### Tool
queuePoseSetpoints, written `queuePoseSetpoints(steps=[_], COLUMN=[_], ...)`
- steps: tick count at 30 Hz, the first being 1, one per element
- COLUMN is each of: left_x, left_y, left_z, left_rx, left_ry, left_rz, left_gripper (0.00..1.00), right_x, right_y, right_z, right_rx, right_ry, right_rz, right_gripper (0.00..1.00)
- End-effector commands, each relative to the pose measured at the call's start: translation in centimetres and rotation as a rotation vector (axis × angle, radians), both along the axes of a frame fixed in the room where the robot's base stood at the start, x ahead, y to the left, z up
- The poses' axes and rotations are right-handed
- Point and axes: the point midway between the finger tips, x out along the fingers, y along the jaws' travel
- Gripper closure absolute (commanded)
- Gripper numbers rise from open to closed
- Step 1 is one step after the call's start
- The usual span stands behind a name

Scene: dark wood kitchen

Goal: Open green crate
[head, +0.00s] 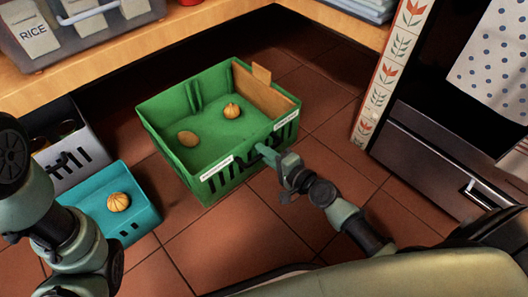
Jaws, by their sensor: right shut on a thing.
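The green crate (193,171) stands on the tiled floor in the middle of the head view, its top uncovered. A brown board (262,95) with a small tab stands upright along its back right side. A brown, potato-like item (188,138) and a round orange-tan item (232,111) lie inside. My right gripper (268,155) is shut on the crate's front right wall, near the rim; its fingertips are partly hard to make out. My left arm is at the left edge, and its gripper fingers do not show.
A teal crate (146,217) holding an onion-like item (118,202) and a grey-white crate (90,166) stand to the left. A wooden shelf (140,50) runs behind. A dark oven (432,150) is at the right. Floor tiles in front are partly free.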

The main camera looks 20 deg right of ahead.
Motion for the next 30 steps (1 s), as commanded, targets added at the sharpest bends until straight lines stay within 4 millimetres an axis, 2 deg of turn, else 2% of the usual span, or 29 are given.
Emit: queuePoseSetpoints(steps=[14, 15, 17, 26, 30], left_x=[0.0, 0.0, 0.0, 0.1, 0.1], left_y=[0.0, 0.0, 0.0, 0.0, 0.0], left_z=[0.0, 0.0, 0.0, 0.0, 0.1], left_rx=[0.000, 0.000, 0.000, 0.000, 0.000], left_ry=[0.001, 0.001, 0.001, 0.001, 0.001], left_rz=[0.001, 0.001, 0.001, 0.001, 0.001], left_gripper=[0.64, 0.64, 0.64, 0.64, 0.64], right_x=[0.0, 0.0, 0.0, 0.0, -1.0], right_y=[-0.1, -0.1, -0.1, -0.1, -0.5], right_z=[-0.1, -0.1, 0.0, 0.0, 0.1], right_rx=[-0.001, -0.001, -0.001, 0.000, -0.002], right_ry=[0.001, 0.001, 0.001, 0.000, 0.001], right_rz=[-0.003, -0.003, -0.002, -0.001, -0.002], right_gripper=[1.00, 0.80, 0.64, 0.64, 0.64])
